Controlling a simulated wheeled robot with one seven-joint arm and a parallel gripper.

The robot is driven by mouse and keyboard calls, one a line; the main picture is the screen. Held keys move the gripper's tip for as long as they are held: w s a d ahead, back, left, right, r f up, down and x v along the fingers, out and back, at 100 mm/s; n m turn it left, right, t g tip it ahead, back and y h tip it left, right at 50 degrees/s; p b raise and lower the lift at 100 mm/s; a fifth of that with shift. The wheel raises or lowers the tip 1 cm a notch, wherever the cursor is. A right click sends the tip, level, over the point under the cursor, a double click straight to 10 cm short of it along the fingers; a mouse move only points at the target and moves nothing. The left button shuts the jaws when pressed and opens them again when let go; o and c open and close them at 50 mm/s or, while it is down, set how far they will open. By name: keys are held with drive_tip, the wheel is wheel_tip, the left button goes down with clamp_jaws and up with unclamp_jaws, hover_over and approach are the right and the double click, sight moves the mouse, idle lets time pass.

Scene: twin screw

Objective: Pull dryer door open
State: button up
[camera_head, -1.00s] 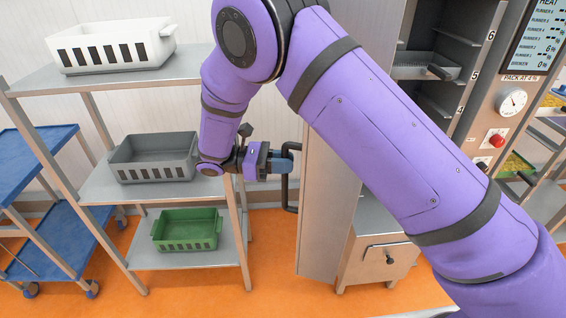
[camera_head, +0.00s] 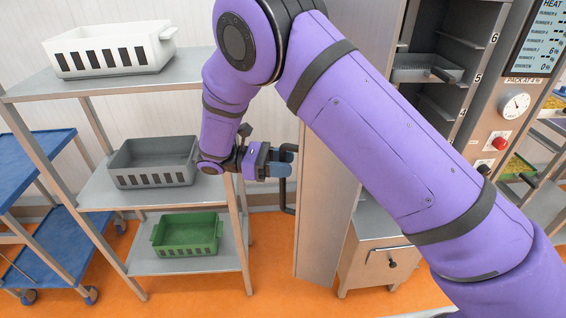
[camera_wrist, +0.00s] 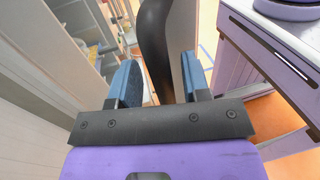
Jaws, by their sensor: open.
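The dryer door (camera_head: 322,215) is a tall grey metal panel standing swung out from the dryer, whose shelved inside (camera_head: 432,45) shows to its right. A dark bar handle (camera_head: 289,195) is on the door's left face. My gripper (camera_head: 286,161) is at the upper part of this handle, with its blue fingers apart. In the wrist view, the black handle (camera_wrist: 155,40) lies between and beyond the two open fingers of my gripper (camera_wrist: 158,80). Whether a finger touches it I cannot tell. My purple arm hides part of the door and dryer.
A metal rack on the left holds a white bin (camera_head: 110,48), a grey bin (camera_head: 153,162) and a green bin (camera_head: 187,236). A blue cart (camera_head: 40,165) stands farther left. A grey cabinet (camera_head: 375,245) stands right of the door. Orange floor shows below the door and rack.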

drive_tip(key=shift+a, duration=0.1)
drive_tip(key=v, duration=1)
drive_tip(key=shift+a, duration=0.25)
drive_tip(key=shift+w, duration=0.1)
